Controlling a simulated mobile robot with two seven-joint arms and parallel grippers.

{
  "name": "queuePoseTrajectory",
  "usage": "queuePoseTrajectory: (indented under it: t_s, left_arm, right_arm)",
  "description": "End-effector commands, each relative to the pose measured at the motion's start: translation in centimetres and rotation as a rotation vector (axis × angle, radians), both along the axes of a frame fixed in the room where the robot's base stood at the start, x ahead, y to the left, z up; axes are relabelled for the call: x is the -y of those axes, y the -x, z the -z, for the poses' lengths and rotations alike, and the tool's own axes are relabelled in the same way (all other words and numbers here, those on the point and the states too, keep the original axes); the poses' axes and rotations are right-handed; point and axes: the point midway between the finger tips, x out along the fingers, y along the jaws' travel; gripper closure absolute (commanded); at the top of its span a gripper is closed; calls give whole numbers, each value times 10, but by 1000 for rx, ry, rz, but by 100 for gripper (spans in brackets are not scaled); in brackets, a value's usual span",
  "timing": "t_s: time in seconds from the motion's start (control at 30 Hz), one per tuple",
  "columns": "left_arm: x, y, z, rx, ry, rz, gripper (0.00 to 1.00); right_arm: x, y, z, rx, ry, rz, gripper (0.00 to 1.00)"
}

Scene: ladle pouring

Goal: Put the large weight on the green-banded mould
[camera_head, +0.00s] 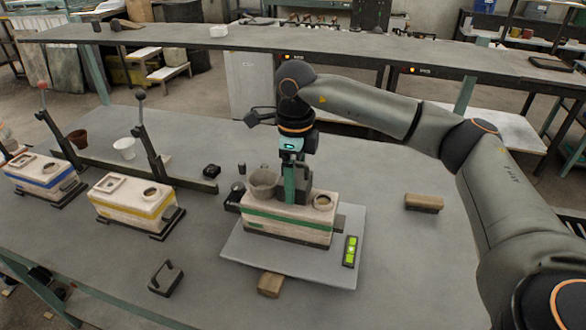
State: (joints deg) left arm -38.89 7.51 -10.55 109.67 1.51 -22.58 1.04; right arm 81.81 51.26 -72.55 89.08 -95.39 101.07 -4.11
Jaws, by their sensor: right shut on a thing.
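The green-banded mould (287,228) is a pale block with a green stripe, lying on a grey plate on the table. My right gripper (296,190) points down at the middle of its top, between a grey cup (264,183) and the round opening at the right end. It is shut on a dark thing, mostly hidden by the fingers; I cannot tell for sure which weight it is, or whether it touches the mould. A black handled weight (166,279) lies on the table at front left. A smaller black piece (211,171) lies behind the mould. My left gripper is out of view.
A green level (351,251) lies on the plate (290,266). Wooden blocks lie in front (270,285) and at right (424,203). Yellow-banded (135,204) and blue-banded (43,179) moulds stand at left with upright levers behind. The table is clear at front right.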

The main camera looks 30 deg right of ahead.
Motion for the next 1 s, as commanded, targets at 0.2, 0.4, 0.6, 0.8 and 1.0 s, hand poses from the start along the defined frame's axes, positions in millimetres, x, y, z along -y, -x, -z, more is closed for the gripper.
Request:
queuePoseTrajectory:
  t_s: [0.2, 0.4, 0.6, 0.8, 1.0]
  left_arm:
    - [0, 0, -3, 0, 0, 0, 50]
    - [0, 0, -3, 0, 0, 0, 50]
    - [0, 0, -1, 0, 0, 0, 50]
    - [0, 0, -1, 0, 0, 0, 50]
    - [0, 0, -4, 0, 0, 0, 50]
  right_arm:
    - [0, -2, 8, 10, -3, 2, 100]
    - [0, -2, 8, 11, -3, 2, 100]
    - [0, 0, 14, 2, -1, 2, 11]
    - [0, 0, 14, 2, -1, 2, 0]
    - [0, 0, 9, 4, 0, 2, 0]
